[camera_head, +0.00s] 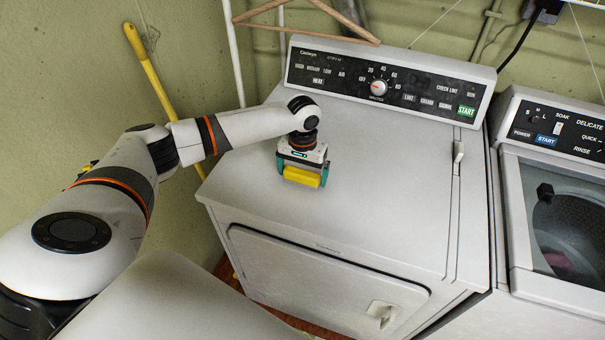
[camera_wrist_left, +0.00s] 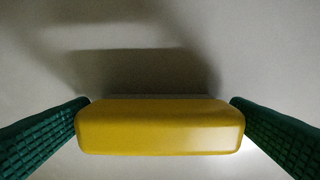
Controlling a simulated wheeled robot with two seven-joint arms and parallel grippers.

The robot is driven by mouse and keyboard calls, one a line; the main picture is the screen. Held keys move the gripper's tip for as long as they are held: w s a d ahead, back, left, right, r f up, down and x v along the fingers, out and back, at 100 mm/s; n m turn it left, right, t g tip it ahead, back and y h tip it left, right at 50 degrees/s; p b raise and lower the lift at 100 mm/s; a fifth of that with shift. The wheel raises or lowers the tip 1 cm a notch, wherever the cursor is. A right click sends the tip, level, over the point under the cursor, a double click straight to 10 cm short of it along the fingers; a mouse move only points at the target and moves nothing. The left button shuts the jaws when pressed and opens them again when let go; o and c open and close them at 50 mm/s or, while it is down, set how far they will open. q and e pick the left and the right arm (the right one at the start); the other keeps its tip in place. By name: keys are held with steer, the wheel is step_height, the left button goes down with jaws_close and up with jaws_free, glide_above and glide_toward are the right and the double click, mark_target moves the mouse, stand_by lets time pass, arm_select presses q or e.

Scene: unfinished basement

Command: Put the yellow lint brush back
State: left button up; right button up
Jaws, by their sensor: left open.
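The yellow lint brush (camera_head: 302,177) is on the white top of the dryer (camera_head: 370,190), near its left side. My left gripper (camera_head: 302,172) points down at the brush, with a teal finger on each side of it. In the left wrist view the yellow brush (camera_wrist_left: 160,127) lies crosswise between the two green ribbed fingers (camera_wrist_left: 160,130). The jaws are open, and the fingers are at or very near the ends of the brush. I cannot tell whether they touch it. My right gripper is not in view.
The dryer's control panel (camera_head: 385,82) rises along the back. A washer (camera_head: 555,190) with a see-through lid stands at the right. A wooden hanger (camera_head: 310,18) hangs above the panel. A yellow pole (camera_head: 152,75) leans on the left wall. The dryer top right of the brush is clear.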

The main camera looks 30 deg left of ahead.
mark_target(302, 171)
arm_select(q)
step_height(302, 171, up, 11)
steer(key=b, duration=0.2)
steer(key=shift+r, duration=0.15)
stand_by(0.5)
